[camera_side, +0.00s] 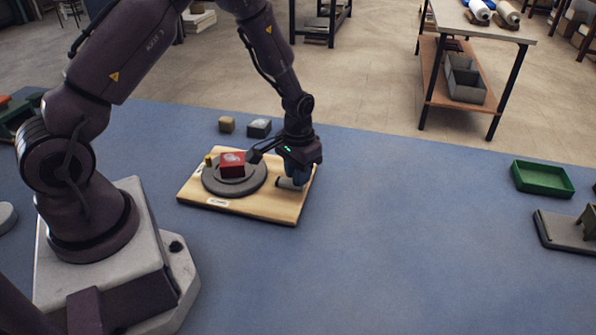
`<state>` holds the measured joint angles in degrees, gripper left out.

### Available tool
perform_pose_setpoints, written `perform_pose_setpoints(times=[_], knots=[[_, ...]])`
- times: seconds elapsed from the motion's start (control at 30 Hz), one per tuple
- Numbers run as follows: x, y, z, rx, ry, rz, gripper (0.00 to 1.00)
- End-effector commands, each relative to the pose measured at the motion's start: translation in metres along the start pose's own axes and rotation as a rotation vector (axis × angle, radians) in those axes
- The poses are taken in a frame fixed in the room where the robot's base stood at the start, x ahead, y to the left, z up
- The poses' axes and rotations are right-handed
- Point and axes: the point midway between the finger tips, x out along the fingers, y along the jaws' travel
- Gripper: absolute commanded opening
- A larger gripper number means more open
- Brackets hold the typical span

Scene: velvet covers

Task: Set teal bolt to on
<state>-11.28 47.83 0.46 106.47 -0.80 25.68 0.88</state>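A light wooden board (250,209) lies on the blue table, with a grey round disc (213,187) on its left part. A short grey bar-like part (287,184) lies at the board's right side. My gripper (296,181) points down at that part, close to or touching it. Its fingers are mostly hidden, so their opening does not show. I cannot make out a clearly teal bolt; my gripper may hide it.
A tan cube (226,125) and a grey block (259,128) stand behind the board. A green tray (542,178) and a grey flat fixture (562,234) are at the far right. The table between board and tray is clear.

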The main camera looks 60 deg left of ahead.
Motion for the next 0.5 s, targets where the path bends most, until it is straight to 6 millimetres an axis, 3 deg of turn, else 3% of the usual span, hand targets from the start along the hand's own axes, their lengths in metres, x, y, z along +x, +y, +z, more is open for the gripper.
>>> perform_pose_setpoints(times=[0.2, 0.5], knots=[[0.000, -0.001, 0.001, -0.001, -0.001, 0.000, 0.00], [0.000, -0.025, 0.017, -0.001, -0.001, 0.000, 0.00]])
